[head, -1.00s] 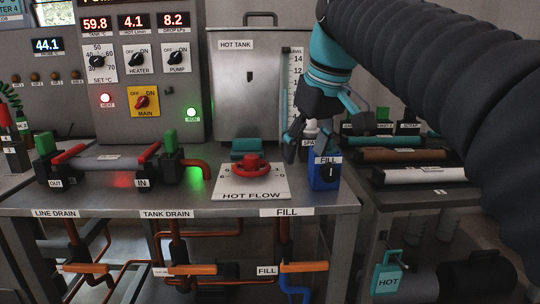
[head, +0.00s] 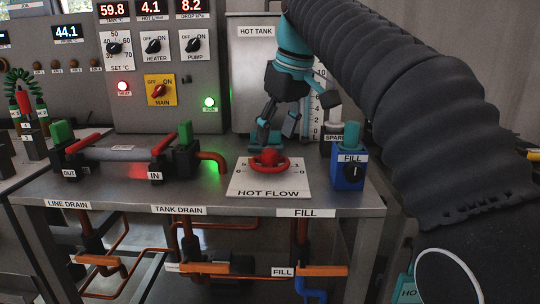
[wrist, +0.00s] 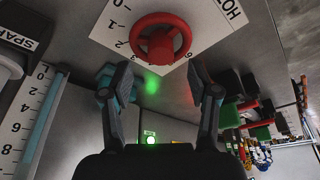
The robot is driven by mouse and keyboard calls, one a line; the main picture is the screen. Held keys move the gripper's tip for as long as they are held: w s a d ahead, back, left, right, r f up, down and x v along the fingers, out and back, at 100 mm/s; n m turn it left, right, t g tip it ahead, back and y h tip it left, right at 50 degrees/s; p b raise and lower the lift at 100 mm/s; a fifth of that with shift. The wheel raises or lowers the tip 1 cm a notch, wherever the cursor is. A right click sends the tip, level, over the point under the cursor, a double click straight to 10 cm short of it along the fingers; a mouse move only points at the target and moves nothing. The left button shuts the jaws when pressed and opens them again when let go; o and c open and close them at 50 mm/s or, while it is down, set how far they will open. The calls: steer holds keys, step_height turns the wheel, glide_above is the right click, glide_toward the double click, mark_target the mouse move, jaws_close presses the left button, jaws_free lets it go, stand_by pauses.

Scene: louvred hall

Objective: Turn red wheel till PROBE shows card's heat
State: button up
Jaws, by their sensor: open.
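The red wheel (head: 268,162) lies on a white HOT FLOW plate (head: 262,188) with a number scale, on the grey bench. My gripper (head: 276,128) hangs just above and behind the wheel, fingers apart and empty. In the wrist view the wheel (wrist: 160,40) shows beyond the gap between the fingertips (wrist: 155,82), with no contact visible. I cannot make out a heat card.
The main panel shows 59.8, 4.1 and 8.2 above the SET, HEATER and PUMP knobs (head: 195,45). A blue FILL block (head: 347,175) stands right of the plate. A pipe section with red levers (head: 118,152) lies left. The HOT TANK (head: 244,75) stands behind.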

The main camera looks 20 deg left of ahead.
mark_target(272, 151)
steer(key=shift+b+x, duration=0.55)
steer(key=shift+x, duration=2.5)
